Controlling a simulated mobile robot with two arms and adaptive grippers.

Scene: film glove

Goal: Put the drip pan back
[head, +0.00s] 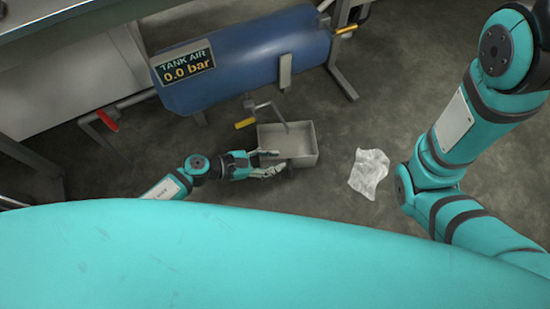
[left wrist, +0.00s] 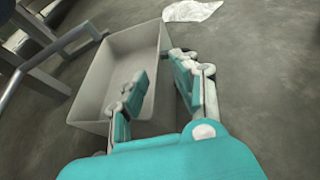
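The drip pan (head: 301,147) is a grey, open rectangular tray on the floor below the front of the blue tank (head: 245,62). It looks empty. My left gripper (head: 278,160) is at the pan's near side with its fingers apart. In the left wrist view, the gripper (left wrist: 160,70) straddles a side wall of the pan (left wrist: 112,72): one finger is over the inside, the other outside. A gap shows between the fingers; I cannot tell whether either touches the wall. My right arm shows at the right, but its gripper is out of view.
A bent drain pipe (head: 268,106) with a yellow handle (head: 245,123) hangs from the tank over the pan's far side. A crumpled clear film (head: 369,172) lies on the floor right of the pan. A red handle (head: 106,118) is at the left. Floor beyond the film is clear.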

